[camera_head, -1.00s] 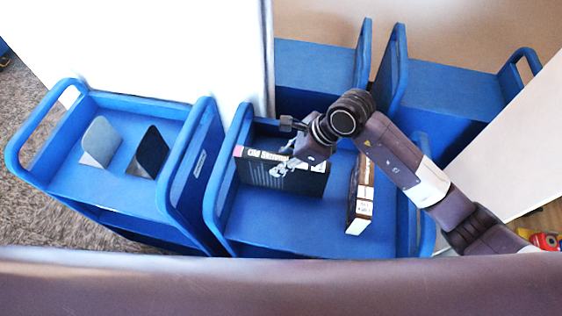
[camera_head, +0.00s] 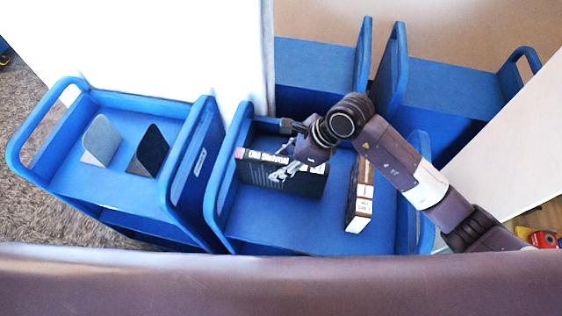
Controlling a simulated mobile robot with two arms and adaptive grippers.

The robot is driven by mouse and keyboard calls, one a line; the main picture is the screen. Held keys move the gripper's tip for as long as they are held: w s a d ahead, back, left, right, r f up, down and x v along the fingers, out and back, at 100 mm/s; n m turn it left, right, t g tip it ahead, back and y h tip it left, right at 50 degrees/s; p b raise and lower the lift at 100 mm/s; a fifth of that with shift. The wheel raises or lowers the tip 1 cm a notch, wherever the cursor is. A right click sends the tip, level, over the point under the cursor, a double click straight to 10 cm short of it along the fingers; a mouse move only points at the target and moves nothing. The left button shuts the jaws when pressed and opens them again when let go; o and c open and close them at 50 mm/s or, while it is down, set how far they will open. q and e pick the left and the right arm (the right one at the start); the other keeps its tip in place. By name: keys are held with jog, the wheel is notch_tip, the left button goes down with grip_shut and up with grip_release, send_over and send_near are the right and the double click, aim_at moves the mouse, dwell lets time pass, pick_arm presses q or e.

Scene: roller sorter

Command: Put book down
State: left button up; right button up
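A black book (camera_head: 262,178) with white lettering on its spine is in the middle blue cart (camera_head: 285,232), with its spine facing up. My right gripper (camera_head: 282,171) is at the book's upper edge, with its fingers against or just over the spine. I cannot tell whether the fingers grip the book or whether its lower edge touches the cart's surface. A second book (camera_head: 357,215), brown and white, stands in the same cart to the right, apart from the black book. My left gripper is not in view.
A blue cart (camera_head: 70,190) on the left holds two bookends, a grey one (camera_head: 101,138) and a black one (camera_head: 150,150). Two more blue carts stand behind, one (camera_head: 310,75) and another (camera_head: 445,95) to its right. Free surface lies in front of the black book.

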jog(key=b+v, duration=0.2)
jog(key=v, duration=0.9)
jog(key=shift+d+r, duration=0.2)
jog(key=shift+r, duration=0.1)
